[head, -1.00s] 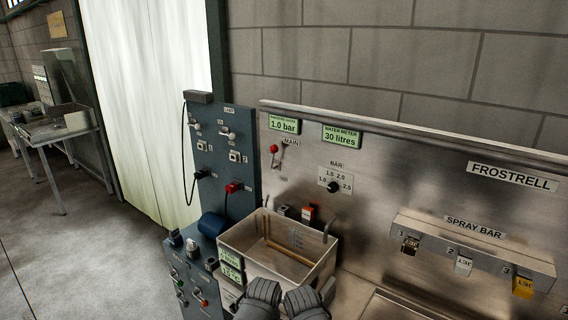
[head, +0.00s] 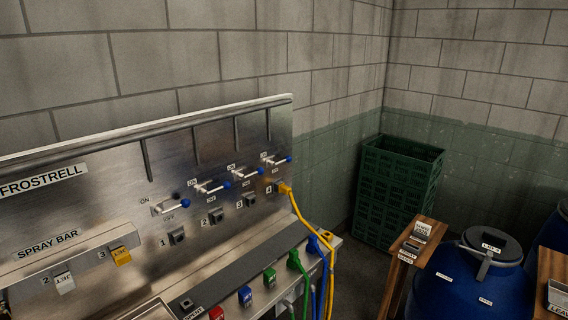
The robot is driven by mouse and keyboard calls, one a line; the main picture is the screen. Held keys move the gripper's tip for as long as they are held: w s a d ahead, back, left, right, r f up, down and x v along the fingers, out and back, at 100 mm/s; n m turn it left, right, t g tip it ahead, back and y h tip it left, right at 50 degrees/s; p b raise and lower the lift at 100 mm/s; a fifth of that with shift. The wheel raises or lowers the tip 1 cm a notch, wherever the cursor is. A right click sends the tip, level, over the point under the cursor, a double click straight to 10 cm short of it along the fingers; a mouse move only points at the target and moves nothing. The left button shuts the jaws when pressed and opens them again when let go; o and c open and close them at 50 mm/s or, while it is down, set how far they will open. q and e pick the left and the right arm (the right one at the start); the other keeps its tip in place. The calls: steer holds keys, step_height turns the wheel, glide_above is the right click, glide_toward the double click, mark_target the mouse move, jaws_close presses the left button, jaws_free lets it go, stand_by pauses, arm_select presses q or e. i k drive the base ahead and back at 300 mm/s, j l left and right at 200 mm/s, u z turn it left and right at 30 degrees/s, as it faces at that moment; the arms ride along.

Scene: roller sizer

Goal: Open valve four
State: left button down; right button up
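Valve four (head: 275,160) is the rightmost of a row of lever valves on the steel panel. Its lever sticks out to the right and ends in a blue knob (head: 289,158). The other valves in the row have similar levers and blue knobs, pointing much the same way. ON and OFF labels sit by the valves, but those at valve four are too small to read. Below valve four, a yellow hose (head: 297,207) is plugged into the rightmost socket. Neither of my grippers is in view.
Numbered sockets (head: 177,237) sit under the valves. Red, blue and green plugs (head: 269,278) and hoses stand along the ledge below. The spray bar (head: 88,262) is at left. Green crates (head: 397,190), a wooden stand (head: 418,240) and blue barrels (head: 475,282) are at right.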

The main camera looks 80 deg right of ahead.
mark_target(288, 158)
steer(key=z, duration=2.7)
